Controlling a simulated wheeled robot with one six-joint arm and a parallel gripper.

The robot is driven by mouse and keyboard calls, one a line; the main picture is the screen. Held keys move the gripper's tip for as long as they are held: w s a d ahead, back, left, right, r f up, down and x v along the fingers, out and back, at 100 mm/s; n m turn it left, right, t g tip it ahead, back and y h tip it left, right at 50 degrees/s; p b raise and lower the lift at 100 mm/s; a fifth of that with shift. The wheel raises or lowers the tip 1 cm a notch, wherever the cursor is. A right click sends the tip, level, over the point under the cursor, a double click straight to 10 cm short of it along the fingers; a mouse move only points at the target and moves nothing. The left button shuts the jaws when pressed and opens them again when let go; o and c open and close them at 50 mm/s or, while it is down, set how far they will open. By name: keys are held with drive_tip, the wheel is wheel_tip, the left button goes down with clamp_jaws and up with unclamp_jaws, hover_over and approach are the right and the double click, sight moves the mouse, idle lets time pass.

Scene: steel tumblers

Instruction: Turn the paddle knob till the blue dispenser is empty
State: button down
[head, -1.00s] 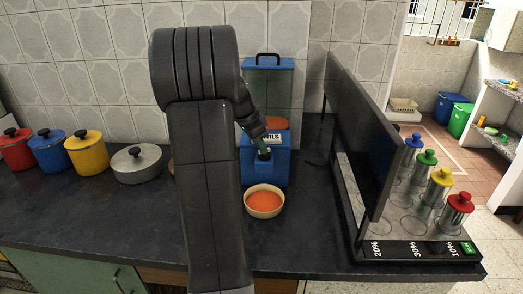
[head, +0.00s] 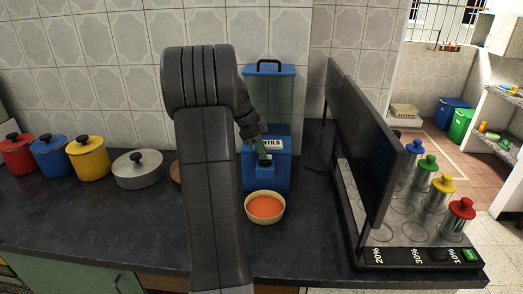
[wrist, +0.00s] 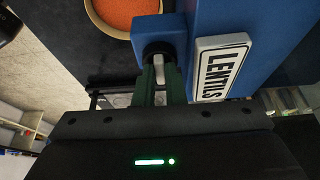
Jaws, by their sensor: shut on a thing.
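The blue dispenser (head: 268,177) stands at the back of the counter, with a "LENTILS" label (wrist: 222,66) on its front. No orange shows in the visible part of its clear hopper (head: 272,98); my arm covers part of its left side. My gripper (head: 263,156) is at the dispenser's front, its green fingers shut on the pale paddle knob (wrist: 158,66) in the wrist view. The fingers hide most of the knob in the head view. A cream bowl (head: 281,215) holding orange lentils (head: 265,206) stands below the outlet.
A red pot (head: 17,158), blue pot (head: 52,158), yellow pot (head: 88,162) and grey lidded pot (head: 138,173) line the left. A dark upright panel (head: 362,140) and a rack with colour-topped steel tumblers (head: 436,197) stand to the right. Counter space in front is clear.

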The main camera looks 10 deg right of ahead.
drive_tip(key=c, duration=1.5)
unclamp_jaws()
drive_tip(key=shift+r, duration=0.1)
drive_tip(key=v, duration=1.3)
drive_tip(key=shift+a+r, duration=0.2)
drive_tip(key=shift+r, duration=0.05)
drive_tip(key=shift+w+f, duration=0.1)
drive_tip(key=x, duration=1.3)
drive_tip(key=shift+d+f, duration=0.2)
drive_tip(key=shift+f, duration=0.1)
